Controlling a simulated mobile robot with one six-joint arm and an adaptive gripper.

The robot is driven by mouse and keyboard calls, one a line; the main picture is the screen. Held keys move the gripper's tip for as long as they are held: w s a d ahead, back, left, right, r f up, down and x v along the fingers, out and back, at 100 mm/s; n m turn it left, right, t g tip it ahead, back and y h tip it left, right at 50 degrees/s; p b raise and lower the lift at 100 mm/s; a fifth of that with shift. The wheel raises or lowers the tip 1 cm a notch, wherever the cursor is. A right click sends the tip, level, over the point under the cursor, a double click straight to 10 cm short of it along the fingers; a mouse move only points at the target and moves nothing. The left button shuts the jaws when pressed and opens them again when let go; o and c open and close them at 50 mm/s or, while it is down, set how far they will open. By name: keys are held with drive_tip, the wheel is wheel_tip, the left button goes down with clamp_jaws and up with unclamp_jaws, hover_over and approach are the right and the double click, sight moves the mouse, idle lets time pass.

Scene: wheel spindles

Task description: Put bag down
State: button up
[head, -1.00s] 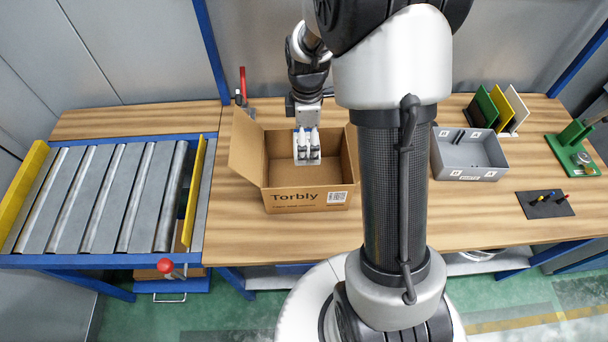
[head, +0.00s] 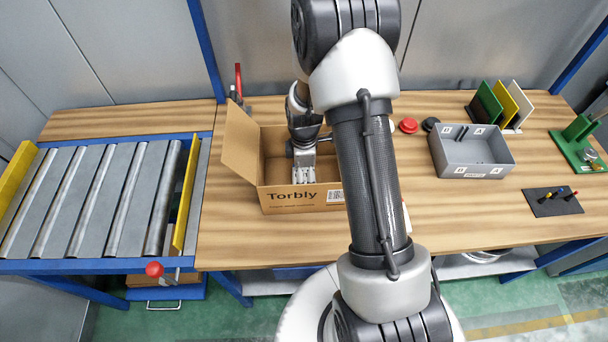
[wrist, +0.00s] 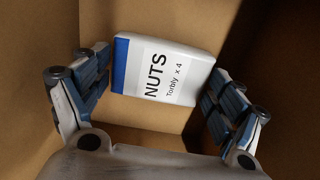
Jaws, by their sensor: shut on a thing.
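The bag (wrist: 163,75) is a white and blue packet marked "NUTS Torbly x 4". In the wrist view it sits between the two fingers of my gripper (wrist: 157,88), which is shut on it. In the head view my gripper (head: 304,175) reaches down inside the open cardboard box (head: 290,200) marked "Torbly". The box's front wall hides the fingertips and the bag there. Brown cardboard walls surround the bag in the wrist view. I cannot tell whether the bag touches the box floor.
A roller conveyor (head: 95,195) stands left of the box. A grey divided bin (head: 470,171), coloured plates (head: 497,107), a green fixture (head: 577,148) and a dark tool mat (head: 540,207) are on the right. A red button (head: 408,125) lies behind my arm. Bare table lies between conveyor and box.

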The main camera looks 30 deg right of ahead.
drive_tip(key=shift+r, duration=0.15)
drive_tip(key=shift+f, duration=0.25)
drive_tip(key=o, duration=1)
drive_tip(key=shift+c, duration=0.2)
drive_tip(key=shift+r, duration=0.1)
